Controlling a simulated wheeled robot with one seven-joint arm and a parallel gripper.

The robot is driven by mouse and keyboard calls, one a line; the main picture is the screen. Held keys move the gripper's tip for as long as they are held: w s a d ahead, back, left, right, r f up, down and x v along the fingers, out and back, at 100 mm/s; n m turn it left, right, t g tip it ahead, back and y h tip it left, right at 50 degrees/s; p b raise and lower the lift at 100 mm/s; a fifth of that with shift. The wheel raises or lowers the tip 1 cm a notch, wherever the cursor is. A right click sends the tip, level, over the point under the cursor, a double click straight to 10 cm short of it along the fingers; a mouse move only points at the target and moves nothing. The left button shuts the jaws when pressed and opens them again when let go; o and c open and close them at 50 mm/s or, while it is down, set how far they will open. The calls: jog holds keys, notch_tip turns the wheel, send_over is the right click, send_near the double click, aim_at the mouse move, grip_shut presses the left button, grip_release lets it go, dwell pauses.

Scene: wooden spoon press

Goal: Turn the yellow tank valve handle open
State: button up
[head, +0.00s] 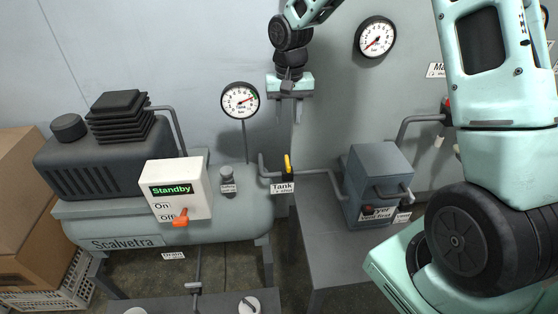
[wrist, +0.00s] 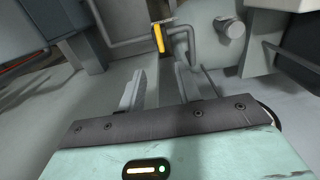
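The yellow tank valve handle (head: 287,164) stands about upright on the pipe above the white "Tank" label (head: 282,187), between the compressor tank and the dryer. In the wrist view the yellow handle (wrist: 158,38) shows beyond the fingertips, near the top centre. My gripper (head: 289,117) hangs above the handle in the head view, apart from it. Its two fingers (wrist: 158,88) are spread with nothing between them.
The compressor tank (head: 235,230) with a control box (head: 176,190) reading "Standby" is at left. A gauge (head: 240,100) rises left of my gripper. The dryer (head: 378,178) stands at right on a grey stand (head: 325,255). Pipes run beside the valve.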

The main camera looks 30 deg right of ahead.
aim_at(288, 161)
notch_tip(288, 161, down, 15)
jog(key=shift+f+p, duration=0.15)
jog(key=shift+p, duration=0.55)
grip_shut()
